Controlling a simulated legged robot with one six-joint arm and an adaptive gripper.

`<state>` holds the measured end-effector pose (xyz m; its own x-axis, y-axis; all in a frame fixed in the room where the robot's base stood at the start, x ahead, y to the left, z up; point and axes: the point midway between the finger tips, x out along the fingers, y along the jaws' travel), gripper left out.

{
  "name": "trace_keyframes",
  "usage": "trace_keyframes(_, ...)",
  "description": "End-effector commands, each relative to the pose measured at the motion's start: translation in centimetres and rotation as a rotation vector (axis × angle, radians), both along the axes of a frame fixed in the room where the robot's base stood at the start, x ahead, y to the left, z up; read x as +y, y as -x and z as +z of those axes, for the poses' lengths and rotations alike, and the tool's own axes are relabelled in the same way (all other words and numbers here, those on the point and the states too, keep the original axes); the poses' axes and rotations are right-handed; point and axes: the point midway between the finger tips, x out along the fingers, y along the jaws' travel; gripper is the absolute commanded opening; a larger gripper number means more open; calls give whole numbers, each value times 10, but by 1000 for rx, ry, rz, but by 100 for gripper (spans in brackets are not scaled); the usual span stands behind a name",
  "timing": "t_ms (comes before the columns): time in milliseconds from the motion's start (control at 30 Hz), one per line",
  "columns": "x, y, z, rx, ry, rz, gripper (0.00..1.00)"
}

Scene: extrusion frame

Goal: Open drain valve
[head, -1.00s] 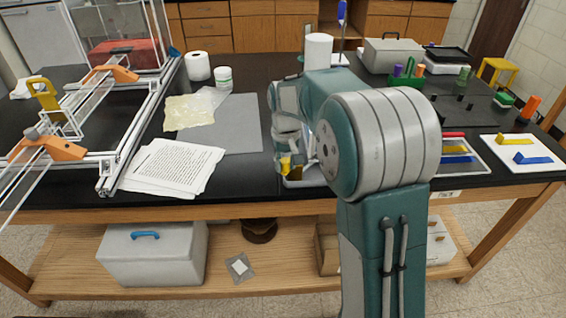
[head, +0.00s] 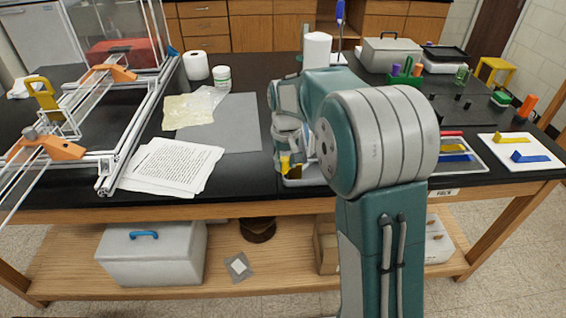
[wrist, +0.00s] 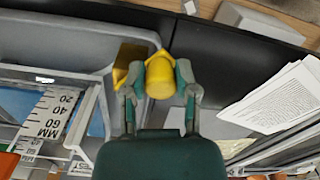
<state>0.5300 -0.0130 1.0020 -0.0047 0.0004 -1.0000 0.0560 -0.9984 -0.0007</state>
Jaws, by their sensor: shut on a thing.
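In the wrist view, a yellow valve handle (wrist: 160,78) sits beside a brass-coloured valve part (wrist: 129,58) at the corner of a grey basin (wrist: 60,35). My gripper (wrist: 159,84) has its two fingers on either side of the handle and is shut on it. In the head view, the yellow handle (head: 285,163) shows small at the table's front edge, with my gripper over it. My arm hides most of the basin there. I cannot tell the exact angle of the valve.
Papers (head: 170,167) and a grey mat (head: 235,122) lie left of my gripper. An aluminium extrusion frame (head: 130,135) with orange brackets stands further left. A paper towel roll (head: 317,48) stands behind.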

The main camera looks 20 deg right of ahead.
Motion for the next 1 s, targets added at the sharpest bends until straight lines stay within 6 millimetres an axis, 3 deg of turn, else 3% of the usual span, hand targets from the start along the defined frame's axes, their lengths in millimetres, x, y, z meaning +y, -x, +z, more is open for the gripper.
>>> trace_keyframes(233,-7,-3,2,-14,7,-5,0)
trace_keyframes(267,-7,-3,2,-14,7,-5,48)
trace_keyframes(300,-7,-3,2,-14,7,-5,66)
trace_keyframes(333,-6,-3,2,-13,7,-4,74)
trace_keyframes(767,1,-2,6,-9,7,-2,74)
trace_keyframes(1000,-1,-3,46,-12,6,-4,74)
